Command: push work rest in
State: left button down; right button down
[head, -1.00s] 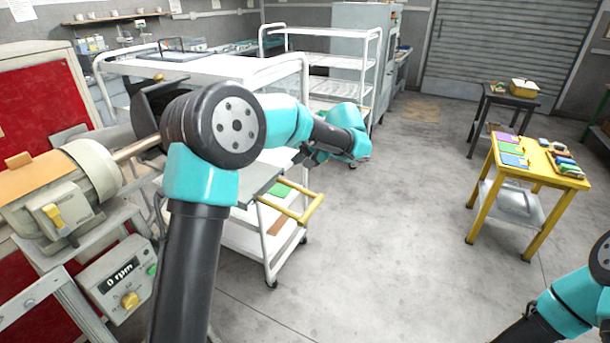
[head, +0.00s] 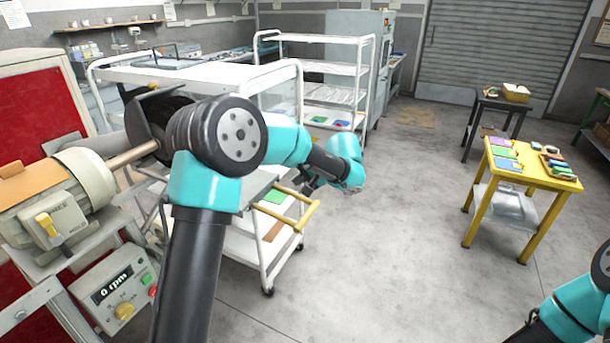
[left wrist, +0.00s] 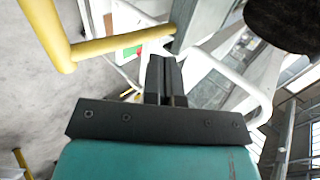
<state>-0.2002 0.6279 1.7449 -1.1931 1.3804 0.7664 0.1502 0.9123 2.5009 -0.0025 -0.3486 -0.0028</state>
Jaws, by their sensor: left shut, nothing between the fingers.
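The work rest shows as a yellow bar handle (head: 301,218) in front of the white cart, partly hidden behind my left arm. In the left wrist view the yellow bar (left wrist: 118,42) runs across the upper left. The dark round brush (head: 165,112) is on the motor shaft behind my left arm; it also shows in the left wrist view (left wrist: 284,24) at upper right. My left gripper (head: 311,184) is just above and beside the yellow handle; contact cannot be told. Its fingers (left wrist: 165,72) are together and empty. My right arm enters at lower right, with its gripper out of frame.
The motor (head: 72,195) and a control box (head: 115,288) reading 0 rpm stand at left. White carts (head: 190,72) are behind the arm. A yellow table (head: 530,172) stands at right. The floor between is clear.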

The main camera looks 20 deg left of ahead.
aim_at(271, 185)
pick_arm(q)
jog(key=a+f, duration=0.1)
jog(key=a, duration=0.1)
jog(key=a+f, duration=0.1)
jog(key=a, duration=0.1)
jog(key=a+f, duration=0.1)
jog(key=a, duration=0.1)
jog(key=shift+w+a+f, duration=0.25)
jog(key=shift+a, duration=0.6)
jog(key=w+a, duration=0.2)
jog(key=a, duration=2.4)
jog(key=shift+a, duration=0.2)
jog(key=shift+d, duration=0.1)
jog(key=v, duration=0.4)
jog(key=d+f+v, duration=0.1)
jog(key=v, duration=0.3)
jog(key=f+v, duration=0.1)
jog(key=v, duration=0.4)
jog(key=shift+s+d, duration=0.1)
jog(key=shift+d, duration=0.25)
